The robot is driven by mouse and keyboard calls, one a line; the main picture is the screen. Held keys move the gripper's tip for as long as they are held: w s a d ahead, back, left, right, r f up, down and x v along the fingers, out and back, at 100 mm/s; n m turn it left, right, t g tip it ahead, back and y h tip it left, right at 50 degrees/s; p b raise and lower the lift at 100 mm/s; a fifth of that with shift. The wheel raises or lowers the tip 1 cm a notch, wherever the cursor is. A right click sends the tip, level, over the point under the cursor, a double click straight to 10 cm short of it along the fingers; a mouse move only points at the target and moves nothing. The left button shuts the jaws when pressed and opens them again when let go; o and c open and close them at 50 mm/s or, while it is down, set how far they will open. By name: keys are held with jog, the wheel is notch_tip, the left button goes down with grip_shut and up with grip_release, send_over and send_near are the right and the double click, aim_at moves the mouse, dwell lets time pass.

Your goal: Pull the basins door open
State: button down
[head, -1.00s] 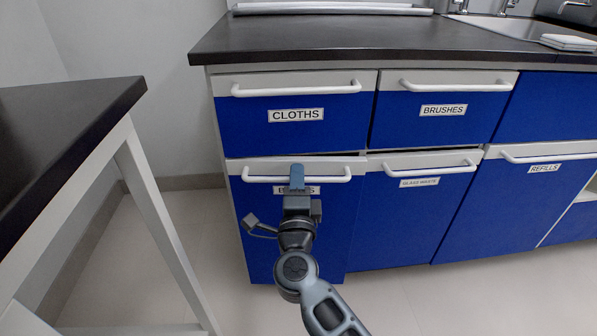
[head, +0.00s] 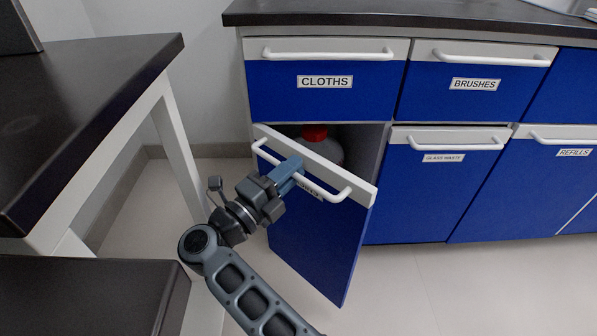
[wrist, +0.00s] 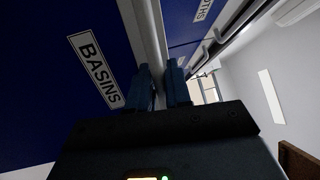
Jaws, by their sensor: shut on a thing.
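The basins door (head: 318,240) is a blue panel with a white top band, under the CLOTHS drawer. It stands partly open, swung out from the cabinet with its right edge toward me. Its white bar handle (head: 335,194) runs along the top band. My gripper (head: 290,172) is shut on the handle near its middle and partly covers the door's label in the head view. The BASINS label (wrist: 95,70) reads clearly in the wrist view, with the fingers (wrist: 162,88) beside it. A red-capped pale container (head: 318,134) shows inside the cabinet.
The CLOTHS drawer (head: 325,85), BRUSHES drawer (head: 474,84) and GLASS WASTE door (head: 430,190) are shut. A dark-topped table (head: 90,110) stands at the left, and another dark surface (head: 90,300) is at the lower left. Floor to the right is clear.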

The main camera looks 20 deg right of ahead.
jog(key=shift+a+g, duration=0.25)
jog(key=shift+g, duration=0.05)
